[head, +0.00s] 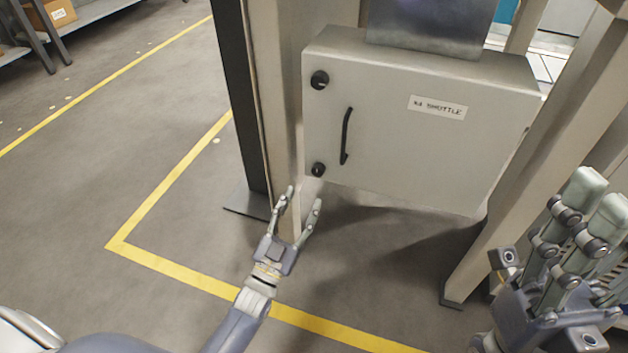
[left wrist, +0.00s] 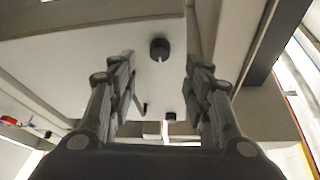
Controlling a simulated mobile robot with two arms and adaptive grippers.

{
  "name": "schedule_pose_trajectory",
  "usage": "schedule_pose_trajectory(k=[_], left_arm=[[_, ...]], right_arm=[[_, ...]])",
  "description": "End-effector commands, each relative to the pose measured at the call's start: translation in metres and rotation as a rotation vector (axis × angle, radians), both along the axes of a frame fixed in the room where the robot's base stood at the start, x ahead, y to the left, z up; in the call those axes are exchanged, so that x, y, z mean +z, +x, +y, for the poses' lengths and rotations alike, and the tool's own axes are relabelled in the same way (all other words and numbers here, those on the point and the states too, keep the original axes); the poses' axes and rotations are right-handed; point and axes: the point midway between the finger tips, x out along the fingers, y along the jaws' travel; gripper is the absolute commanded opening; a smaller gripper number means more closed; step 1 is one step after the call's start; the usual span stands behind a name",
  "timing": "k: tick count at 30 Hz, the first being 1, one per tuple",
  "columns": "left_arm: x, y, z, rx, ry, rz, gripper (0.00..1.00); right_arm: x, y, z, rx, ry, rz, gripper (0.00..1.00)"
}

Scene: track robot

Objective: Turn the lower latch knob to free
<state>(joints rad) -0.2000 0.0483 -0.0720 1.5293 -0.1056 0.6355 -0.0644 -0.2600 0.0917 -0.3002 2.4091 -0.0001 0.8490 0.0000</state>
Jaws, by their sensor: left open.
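The lower latch knob (head: 318,169) is a small black round knob at the lower left of the grey cabinet door (head: 400,140). My left gripper (head: 303,205) is open and empty, just below and left of this knob, apart from it. In the left wrist view, the lower knob (left wrist: 160,48) shows between and beyond the open fingers of the left gripper (left wrist: 160,85), with a pale mark on it. The upper knob (head: 319,80) is at the door's upper left. My right gripper (head: 585,205) is at the right edge; its opening cannot be judged.
A black curved handle (head: 346,136) stands out from the door right of the knobs. A label (head: 438,107) is on the door. An upright post (head: 275,100) stands close left of the cabinet, another (head: 540,160) at its right. The floor (head: 130,130) at left is open.

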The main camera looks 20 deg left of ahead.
Motion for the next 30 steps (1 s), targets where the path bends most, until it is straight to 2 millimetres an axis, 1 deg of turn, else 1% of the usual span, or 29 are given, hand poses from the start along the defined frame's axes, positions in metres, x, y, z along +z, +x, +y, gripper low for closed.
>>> schedule_pose_trajectory(k=[1, 3, 9, 15, 22, 23, 24, 26, 27, 28, 29, 30], left_arm=[[0.003, 0.011, -0.002, 0.0, -0.001, -0.005, 0.45], [0.008, 0.023, -0.004, -0.001, 0.0, -0.005, 0.45], [0.019, 0.05, -0.008, -0.001, 0.0, -0.003, 0.45], [0.025, 0.06, -0.01, -0.001, 0.0, -0.001, 0.45], [0.025, 0.06, -0.01, -0.001, 0.0, 0.0, 0.45], [0.025, 0.06, -0.01, -0.001, 0.0, 0.0, 0.43], [0.025, 0.06, -0.01, -0.001, 0.0, 0.0, 0.34], [0.025, 0.06, -0.01, -0.001, 0.0, 0.0, 0.2], [0.025, 0.06, -0.01, -0.001, 0.0, 0.0, 0.11], [0.025, 0.06, -0.01, -0.001, 0.0, 0.0, 0.04], [0.025, 0.06, -0.01, -0.001, 0.0, 0.0, 0.01], [0.025, 0.06, -0.01, -0.001, 0.0, 0.0, 0.01]], right_arm=[[-0.001, 0.001, 0.0, 0.0, -0.001, -0.011, 0.46], [0.0, 0.001, 0.001, -0.002, -0.002, -0.022, 0.46], [0.004, 0.002, 0.002, -0.003, -0.005, -0.047, 0.46], [0.007, 0.003, 0.002, -0.003, -0.005, -0.057, 0.46], [0.009, 0.003, 0.002, -0.003, -0.006, -0.059, 0.46], [0.009, 0.003, 0.002, -0.003, -0.006, -0.059, 0.46], [0.009, 0.003, 0.002, -0.003, -0.006, -0.059, 0.46], [0.009, 0.003, 0.002, -0.003, -0.006, -0.059, 0.46], [0.009, 0.003, 0.002, -0.003, -0.006, -0.06, 0.46], [0.009, 0.003, 0.002, -0.003, -0.006, -0.06, 0.46], [0.009, 0.003, 0.002, -0.003, -0.005, -0.059, 0.46], [0.009, 0.003, 0.002, -0.003, -0.005, -0.059, 0.46]])
